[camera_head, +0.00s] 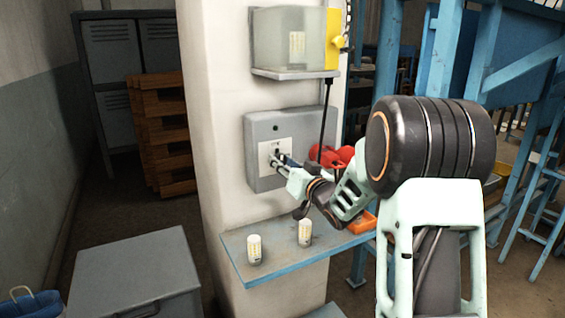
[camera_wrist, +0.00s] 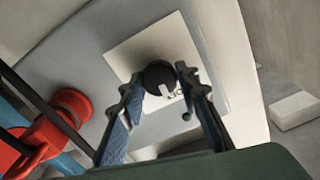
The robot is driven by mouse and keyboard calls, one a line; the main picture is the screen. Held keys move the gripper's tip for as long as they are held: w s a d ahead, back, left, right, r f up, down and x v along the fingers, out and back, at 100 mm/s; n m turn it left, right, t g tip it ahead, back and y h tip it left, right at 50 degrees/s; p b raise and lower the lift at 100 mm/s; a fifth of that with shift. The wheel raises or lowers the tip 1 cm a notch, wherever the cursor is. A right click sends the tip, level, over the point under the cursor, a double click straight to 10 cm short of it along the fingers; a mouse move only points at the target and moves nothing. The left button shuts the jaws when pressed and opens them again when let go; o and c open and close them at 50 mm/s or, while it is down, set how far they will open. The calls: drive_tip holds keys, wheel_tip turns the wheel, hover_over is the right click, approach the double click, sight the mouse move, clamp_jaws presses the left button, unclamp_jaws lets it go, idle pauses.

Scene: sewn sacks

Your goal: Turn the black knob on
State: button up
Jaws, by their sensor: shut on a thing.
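The black knob (camera_wrist: 160,74) sits on a white square plate (camera_wrist: 128,48) in the wrist view. The plate (camera_head: 266,147) is on the front of a grey box (camera_head: 258,126) fixed to the pale pillar. My gripper (camera_wrist: 161,82) has one finger on each side of the knob and is shut on it. In the head view my gripper (camera_head: 275,162) reaches the plate from the right, and its fingers hide most of the knob. A small white mark and dark print show beside the knob in the wrist view.
A red object (camera_head: 331,156) lies close to the right of the box. Below, a blue-edged shelf (camera_head: 275,262) holds two small yellow-and-white canisters (camera_head: 254,250) and an orange item (camera_head: 361,222). A clear-fronted case (camera_head: 290,40) hangs above.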

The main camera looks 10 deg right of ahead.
drive_tip(key=m+p, duration=0.1)
drive_tip(key=m, duration=0.3)
drive_tip(key=shift+d+r+p, duration=0.1)
drive_tip(key=shift+p, duration=0.2)
drive_tip(key=m+p, duration=0.2)
drive_tip(key=m, duration=0.2)
drive_tip(key=shift+m, duration=0.3)
drive_tip(key=m+p, duration=0.2)
drive_tip(key=m, duration=0.2)
drive_tip(key=shift+p, duration=0.4)
drive_tip(key=shift+m+p, duration=1)
drive_tip(key=shift+m, duration=1.1)
drive_tip(key=o, duration=1.2)
drive_tip(key=shift+c, duration=0.2)
